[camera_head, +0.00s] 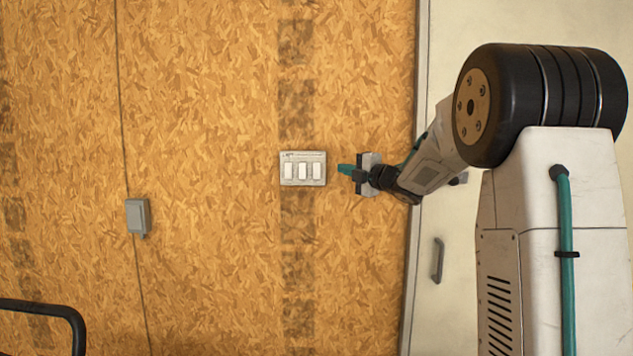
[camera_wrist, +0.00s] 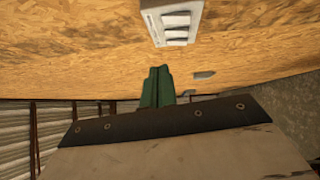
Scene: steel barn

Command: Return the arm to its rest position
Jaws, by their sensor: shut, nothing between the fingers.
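My gripper (camera_head: 345,169) is at the end of my arm, which reaches left from the right side of the head view. Its teal fingers are together with nothing between them. They point toward a white panel with three switches (camera_head: 303,168) on the wood-chip wall, with a small gap in the picture between fingertips and panel. In the wrist view the closed fingers (camera_wrist: 157,88) show at the centre, and the switch panel (camera_wrist: 171,22) is above them. I cannot tell the exact distance to the wall.
A small grey box (camera_head: 138,216) sits on the wood-chip wall (camera_head: 210,90) to the left, on a thin cable line. A pale door (camera_head: 440,40) with a dark handle (camera_head: 438,260) is behind my arm. A black rail (camera_head: 50,309) shows at lower left.

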